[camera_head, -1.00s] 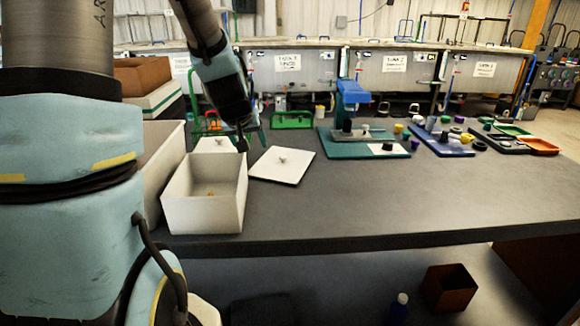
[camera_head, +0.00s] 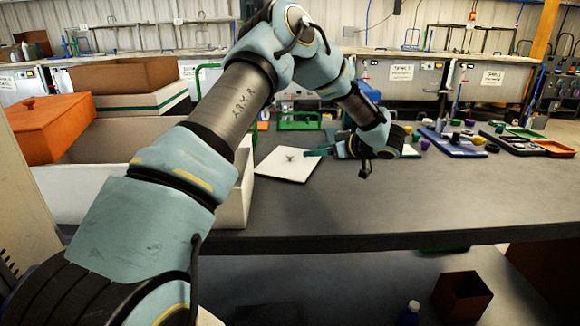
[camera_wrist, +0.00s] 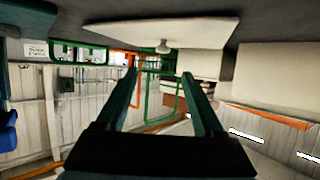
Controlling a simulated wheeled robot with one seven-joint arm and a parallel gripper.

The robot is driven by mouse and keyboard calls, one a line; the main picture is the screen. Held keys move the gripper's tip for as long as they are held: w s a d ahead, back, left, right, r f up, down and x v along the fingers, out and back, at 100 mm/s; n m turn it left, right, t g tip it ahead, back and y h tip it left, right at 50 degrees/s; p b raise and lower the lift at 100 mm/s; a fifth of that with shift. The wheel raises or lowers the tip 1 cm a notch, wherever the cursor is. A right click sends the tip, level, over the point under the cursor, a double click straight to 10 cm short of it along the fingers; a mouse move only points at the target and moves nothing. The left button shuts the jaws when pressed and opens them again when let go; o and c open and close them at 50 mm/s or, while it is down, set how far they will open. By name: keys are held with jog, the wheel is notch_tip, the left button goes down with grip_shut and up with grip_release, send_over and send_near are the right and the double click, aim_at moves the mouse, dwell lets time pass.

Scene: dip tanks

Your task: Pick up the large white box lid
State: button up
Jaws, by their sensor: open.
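The large white box lid (camera_head: 287,165) lies flat on the dark table, with a small knob (camera_head: 291,157) at its middle. My gripper (camera_head: 312,152) is low over the lid's right side, its teal fingers pointing left towards the knob. In the wrist view, which looks upside down, the lid (camera_wrist: 200,32) spans the top and its knob (camera_wrist: 163,46) hangs down. The open fingers (camera_wrist: 159,73) reach towards the knob with nothing between them. They look apart from it, but the exact gap is hard to tell.
White boxes (camera_head: 75,185) stand left of the lid, partly hidden by my arm. A green rack (camera_head: 299,120) stands behind the lid. The table's front right is clear.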

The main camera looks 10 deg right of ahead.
aim_at(291, 155)
jog(key=p+x, duration=0.1)
jog(key=x, duration=0.5)
jog(key=shift+s+a+p, duration=0.1)
jog(key=shift+a+p, duration=0.05)
jog(key=shift+p, duration=0.2)
jog(key=shift+p+x, duration=0.95)
jog(key=shift+x, duration=1.4)
jog(key=shift+s, duration=0.1)
jog(key=shift+c, duration=0.3)
grip_shut()
